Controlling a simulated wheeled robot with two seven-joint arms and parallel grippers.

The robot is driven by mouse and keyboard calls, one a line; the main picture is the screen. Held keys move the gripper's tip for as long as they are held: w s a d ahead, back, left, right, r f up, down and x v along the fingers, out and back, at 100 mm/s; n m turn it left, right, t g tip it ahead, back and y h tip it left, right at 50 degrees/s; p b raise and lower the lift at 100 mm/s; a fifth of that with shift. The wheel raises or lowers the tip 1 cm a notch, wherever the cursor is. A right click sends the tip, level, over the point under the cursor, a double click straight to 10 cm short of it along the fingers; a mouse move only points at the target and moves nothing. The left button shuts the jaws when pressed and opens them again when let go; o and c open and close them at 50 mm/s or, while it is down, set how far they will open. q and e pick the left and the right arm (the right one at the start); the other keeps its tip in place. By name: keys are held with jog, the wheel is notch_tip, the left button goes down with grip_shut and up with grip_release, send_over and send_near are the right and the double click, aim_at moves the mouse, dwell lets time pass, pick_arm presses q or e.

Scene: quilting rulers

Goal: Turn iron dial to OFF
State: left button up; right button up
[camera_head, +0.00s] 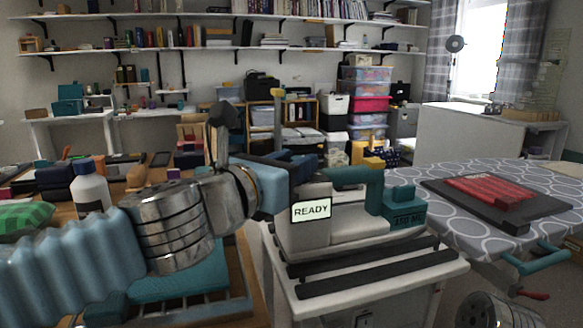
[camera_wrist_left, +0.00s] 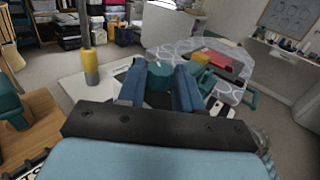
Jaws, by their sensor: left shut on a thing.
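The iron (camera_head: 352,178) has a teal handle and sits on a white base (camera_head: 330,240) with a lit READY display (camera_head: 311,210). A teal water tank (camera_head: 405,205) stands at its right end. My left gripper (camera_head: 300,165) reaches in from the left at the iron's near-left end, above the display. In the left wrist view its two blue fingers (camera_wrist_left: 160,88) are shut on a round teal part (camera_wrist_left: 159,72), which looks like the iron's dial. Its markings are hidden, so its setting cannot be read. My right gripper is not in view.
A patterned ironing board (camera_head: 415,178) with a dark pad and red folded cloth (camera_head: 487,190) is at right. A yellow-topped post (camera_head: 278,110) rises behind the gripper.

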pick_arm(q)
jog(key=shift+s+d+f+n+t+y+b, duration=0.15)
jog(key=shift+f+n+t+y+b, duration=0.1)
jog(key=shift+n+t+y+b, duration=0.45)
jog(key=n+y+b, duration=0.1)
jog(key=y, duration=0.1)
jog(key=shift+d+t+y, duration=0.15)
jog(key=shift+t+y, duration=0.15)
jog(key=n+y, duration=0.1)
jog(key=n+y+b, duration=0.1)
jog(key=y, duration=0.1)
jog(key=shift+d+r+n+t, duration=0.15)
jog(key=shift+d+n+t, duration=0.15)
jog(key=shift+t, duration=0.1)
jog(key=shift+d+r+n+y+b, duration=0.15)
jog(key=shift+n+y+b, duration=0.15)
jog(key=shift+n+y, duration=1.2)
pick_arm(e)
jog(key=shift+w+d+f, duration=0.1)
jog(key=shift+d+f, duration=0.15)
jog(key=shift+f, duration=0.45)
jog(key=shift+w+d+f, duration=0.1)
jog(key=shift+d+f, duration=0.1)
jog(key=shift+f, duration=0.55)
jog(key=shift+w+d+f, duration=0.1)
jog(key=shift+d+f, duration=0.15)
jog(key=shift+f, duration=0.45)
pick_arm(q)
jog(key=shift+m+y, duration=0.3)
jog(key=shift+y, duration=0.2)
